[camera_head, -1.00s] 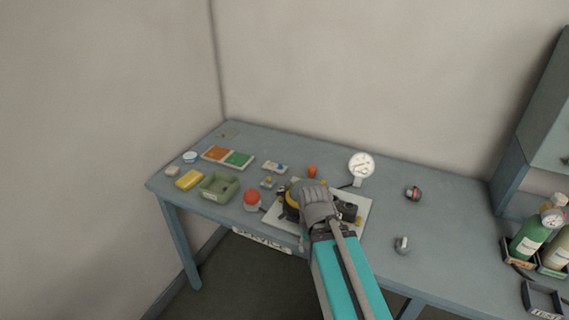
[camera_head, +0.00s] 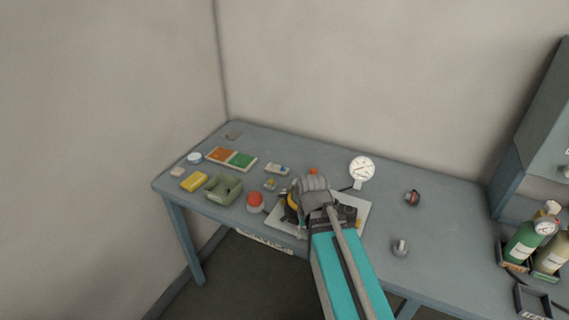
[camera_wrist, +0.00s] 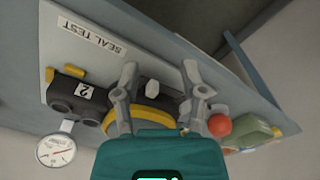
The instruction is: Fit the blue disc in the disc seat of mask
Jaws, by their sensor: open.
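My gripper (camera_head: 314,187) is over the white board (camera_head: 365,210) on the bench and hides much of what lies there. In the wrist view my gripper (camera_wrist: 160,72) is open, its two fingers spread either side of a light grey knob-like part (camera_wrist: 152,88). Behind and below the fingers is a black mask-like body with a yellow ring (camera_wrist: 118,122). The yellow also shows at the gripper's left in the head view (camera_head: 292,201). I cannot make out a blue disc or the disc seat. Whether the fingers touch anything is unclear.
A black block marked 2 (camera_wrist: 78,95) and a round gauge (camera_head: 362,168) stand close by.

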